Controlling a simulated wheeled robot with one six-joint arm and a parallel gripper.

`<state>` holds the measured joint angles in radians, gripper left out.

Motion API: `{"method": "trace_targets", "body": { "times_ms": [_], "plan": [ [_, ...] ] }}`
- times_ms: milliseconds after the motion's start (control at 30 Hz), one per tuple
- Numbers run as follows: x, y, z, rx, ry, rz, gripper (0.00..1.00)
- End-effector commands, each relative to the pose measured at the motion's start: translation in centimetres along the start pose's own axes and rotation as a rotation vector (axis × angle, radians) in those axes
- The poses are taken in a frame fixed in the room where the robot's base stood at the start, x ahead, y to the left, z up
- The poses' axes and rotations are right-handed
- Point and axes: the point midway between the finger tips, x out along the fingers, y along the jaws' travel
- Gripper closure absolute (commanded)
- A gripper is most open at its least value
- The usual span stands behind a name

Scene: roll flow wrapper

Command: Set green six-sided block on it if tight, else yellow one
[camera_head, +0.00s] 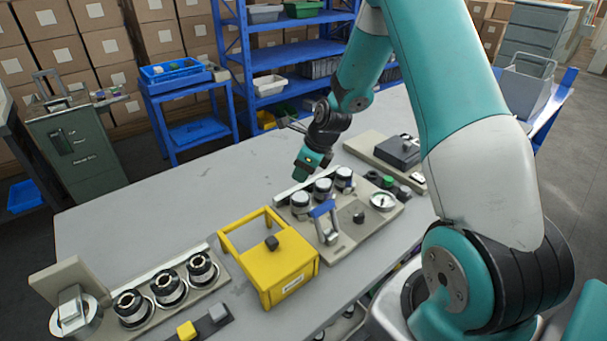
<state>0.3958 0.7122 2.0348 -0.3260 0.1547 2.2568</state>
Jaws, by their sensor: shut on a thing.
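My gripper (304,176) is over the back edge of the grey roller unit (350,238), near its left end. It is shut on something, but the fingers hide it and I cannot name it. The unit carries three round dark-and-white rollers (322,187), a blue-handled lever (323,208), a black knob (358,217) and a round dial (382,201), whose reading is too small to tell. A small green block (388,182) stands among dark pieces behind the dial; its sides are unclear. A yellow block (187,330) sits at the front left.
A yellow box-like frame (290,264) with a dark knob stands left of the roller unit. A second unit with several round metal parts (168,289) lies at the front left. A black device (400,150) on a pale base is at the back right. The table's back left (170,190) is clear.

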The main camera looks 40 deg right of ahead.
Motion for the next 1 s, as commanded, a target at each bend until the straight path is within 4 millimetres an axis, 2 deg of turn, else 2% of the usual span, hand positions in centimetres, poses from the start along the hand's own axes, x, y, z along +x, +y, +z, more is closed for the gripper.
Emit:
{"method": "trace_targets", "body": {
  "times_ms": [267, 733, 1000],
  "plan": [
    [0.6, -0.3, -0.2, 0.051, 0.001, -0.020, 0.88],
    [4.8, -0.2, -2.0, 0.049, 0.002, -0.018, 0.88],
    [6.0, -0.2, -2.5, 0.049, 0.001, -0.019, 0.88]
  ]
}}
